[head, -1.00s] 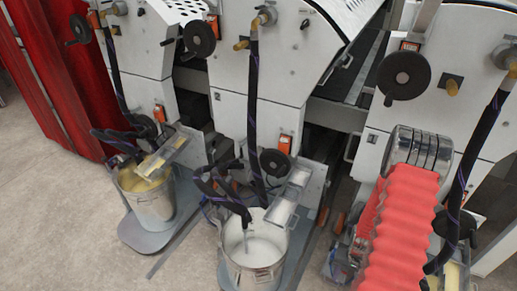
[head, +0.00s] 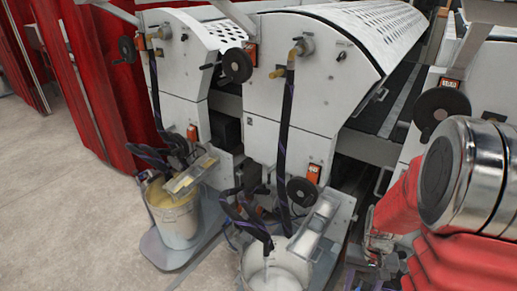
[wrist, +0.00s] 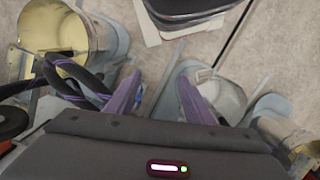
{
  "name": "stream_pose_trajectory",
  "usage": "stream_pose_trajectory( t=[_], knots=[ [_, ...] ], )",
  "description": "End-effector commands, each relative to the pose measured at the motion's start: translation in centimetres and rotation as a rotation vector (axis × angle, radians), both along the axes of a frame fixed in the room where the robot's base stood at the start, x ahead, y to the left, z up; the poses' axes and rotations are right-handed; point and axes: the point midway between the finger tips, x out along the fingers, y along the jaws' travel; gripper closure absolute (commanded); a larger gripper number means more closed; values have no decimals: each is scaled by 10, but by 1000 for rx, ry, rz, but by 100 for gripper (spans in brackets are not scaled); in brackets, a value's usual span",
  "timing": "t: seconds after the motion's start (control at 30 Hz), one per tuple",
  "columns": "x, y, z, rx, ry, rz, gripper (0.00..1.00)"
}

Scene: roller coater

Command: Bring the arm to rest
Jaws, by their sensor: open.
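My gripper (wrist: 157,84) shows in the wrist view with its two purple fingers spread apart and nothing between them. The fingers point over the floor, and a metal bucket with white contents (wrist: 222,98) lies beyond the right finger. In the head view my arm, with its red ribbed cover and silver joint, fills the lower right. My gripper is not seen there.
In the head view, white coating machines (head: 310,85) stand in a row with handwheels and hoses. A bucket with yellow contents (head: 176,222) and a white-filled bucket (head: 272,272) stand before them. A red curtain (head: 95,85) hangs at left. Floor at lower left is clear.

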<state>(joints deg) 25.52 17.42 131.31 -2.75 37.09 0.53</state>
Motion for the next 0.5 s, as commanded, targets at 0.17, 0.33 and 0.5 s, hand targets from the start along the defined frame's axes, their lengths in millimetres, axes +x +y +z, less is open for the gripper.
stream_pose_trajectory(
  t=[0.17,0.33,0.5],
  knots=[
    [-5,21,38,-6,-21,37,52],
    [-12,40,70,-11,-43,73,52],
    [-20,59,100,-18,-76,107,52]
  ],
)
